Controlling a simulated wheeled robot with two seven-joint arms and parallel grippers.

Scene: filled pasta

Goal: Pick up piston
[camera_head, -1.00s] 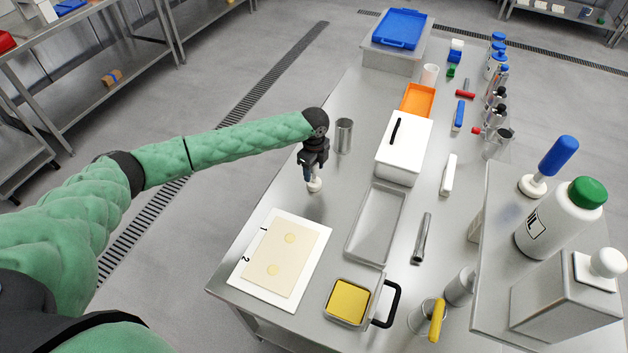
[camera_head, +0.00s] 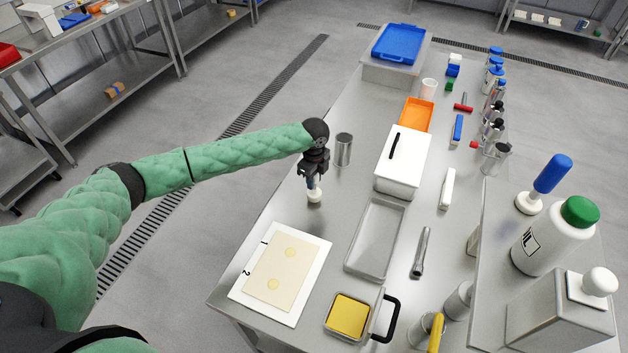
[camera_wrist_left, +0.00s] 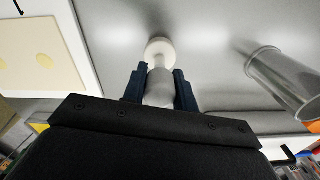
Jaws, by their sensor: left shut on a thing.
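The piston (camera_head: 314,196) is a small white piece with a round base and a narrower stem. It shows under my left gripper (camera_head: 312,183), near the table's left edge, beside a metal cylinder. In the left wrist view the piston (camera_wrist_left: 160,70) stands between the two dark fingers of the left gripper (camera_wrist_left: 160,88), which are shut on its stem. Its wider round end points away from the gripper. I cannot tell whether that end touches the table. My right gripper is not in view.
A metal cylinder (camera_head: 343,150) stands just right of the gripper. A white board with a dough sheet (camera_head: 281,268) lies nearer. An empty metal tray (camera_head: 376,238) and a white lidded box (camera_head: 403,160) stand to the right. The table between the board and the gripper is clear.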

